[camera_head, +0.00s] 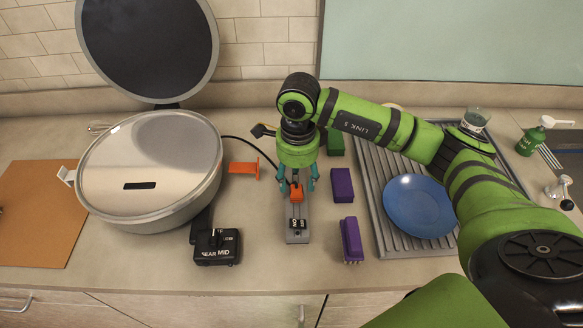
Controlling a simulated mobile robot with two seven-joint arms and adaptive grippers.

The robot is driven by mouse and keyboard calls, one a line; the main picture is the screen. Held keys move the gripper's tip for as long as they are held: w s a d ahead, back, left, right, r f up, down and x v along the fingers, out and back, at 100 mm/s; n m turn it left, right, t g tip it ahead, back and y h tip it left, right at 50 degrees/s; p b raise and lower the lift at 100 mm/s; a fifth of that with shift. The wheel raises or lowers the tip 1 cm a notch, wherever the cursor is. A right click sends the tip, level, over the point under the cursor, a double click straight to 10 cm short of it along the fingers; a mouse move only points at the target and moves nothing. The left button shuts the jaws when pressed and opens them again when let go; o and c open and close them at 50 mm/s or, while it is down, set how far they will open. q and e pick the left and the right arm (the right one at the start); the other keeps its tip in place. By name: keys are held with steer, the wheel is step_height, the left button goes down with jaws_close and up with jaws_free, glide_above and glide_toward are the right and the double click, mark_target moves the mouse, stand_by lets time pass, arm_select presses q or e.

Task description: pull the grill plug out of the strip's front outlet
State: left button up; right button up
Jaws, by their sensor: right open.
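The grey power strip (298,237) lies lengthwise on the counter, with a black rocker switch (298,224) near its front end. An orange plug (297,193) sits on the strip behind the switch. My right gripper (297,187) reaches down over the strip, its teal fingers open, one on each side of the orange plug. I cannot tell whether they touch it. The gripper and arm hide the rear of the strip. A round grill (150,205) stands to the left, and a black cord runs from behind it toward the strip. My left gripper is not in view.
An orange T-shaped piece (243,168) lies left of the strip. A black labelled box (217,248) stands at front left. Beyond is a drying rack (383,222) with a blue plate (418,206).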

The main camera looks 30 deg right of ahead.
mark_target(297, 188)
step_height(297, 188, down, 4)
steer(key=shift+r+p, duration=0.15)
steer(key=shift+p, duration=0.55)
steer(key=shift+f, duration=0.9)
steer(key=c, duration=1.1)
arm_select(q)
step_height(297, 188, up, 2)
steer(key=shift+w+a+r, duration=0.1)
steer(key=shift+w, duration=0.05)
arm_select(e)
steer(key=o, duration=1.1)
